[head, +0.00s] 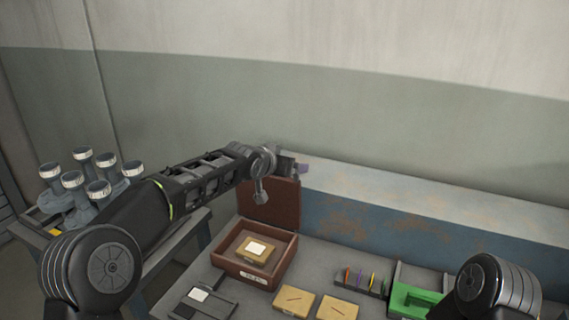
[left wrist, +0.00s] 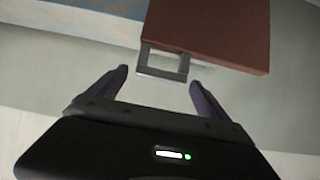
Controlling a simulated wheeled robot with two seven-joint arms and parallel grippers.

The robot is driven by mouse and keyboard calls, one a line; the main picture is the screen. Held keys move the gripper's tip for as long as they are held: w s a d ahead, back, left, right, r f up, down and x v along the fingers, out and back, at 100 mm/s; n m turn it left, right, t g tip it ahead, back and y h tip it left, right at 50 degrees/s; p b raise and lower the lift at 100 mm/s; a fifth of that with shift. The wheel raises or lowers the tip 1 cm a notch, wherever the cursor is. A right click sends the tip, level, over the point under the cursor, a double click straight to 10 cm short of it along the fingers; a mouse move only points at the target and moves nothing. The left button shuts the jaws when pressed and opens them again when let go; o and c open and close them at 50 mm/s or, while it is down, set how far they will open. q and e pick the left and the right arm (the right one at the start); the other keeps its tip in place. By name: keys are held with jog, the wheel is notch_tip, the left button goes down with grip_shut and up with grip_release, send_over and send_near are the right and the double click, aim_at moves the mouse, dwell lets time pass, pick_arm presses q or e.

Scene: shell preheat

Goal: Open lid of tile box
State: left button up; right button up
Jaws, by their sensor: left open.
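The tile box (head: 232,268) is a reddish-brown case on the bench in the head view. Its lid (head: 272,207) stands raised, roughly upright, at the back of the box. A tan block with a white label (head: 256,250) lies inside. My left gripper (head: 301,168) is above the lid's top edge. In the left wrist view my left gripper (left wrist: 158,78) is open, its fingers on either side of a square metal loop (left wrist: 162,75) at the edge of the lid (left wrist: 210,32). Contact between the fingers and the loop is not visible. My right gripper is out of view.
Tan blocks (head: 294,301) lie right of the box, near a rack of coloured pieces (head: 360,281) and a green item (head: 414,299). A dark tray (head: 202,304) lies in front. A raised blue ledge (head: 420,232) runs behind. Capped metal fittings (head: 84,190) stand on a left side table.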

pick_arm(q)
jog(key=b+v, duration=0.2)
jog(key=v, duration=0.5)
jog(key=shift+s+r+b, duration=0.25)
jog(key=shift+s+b, duration=0.05)
jog(key=shift+b, duration=0.1)
jog(key=shift+a, duration=0.1)
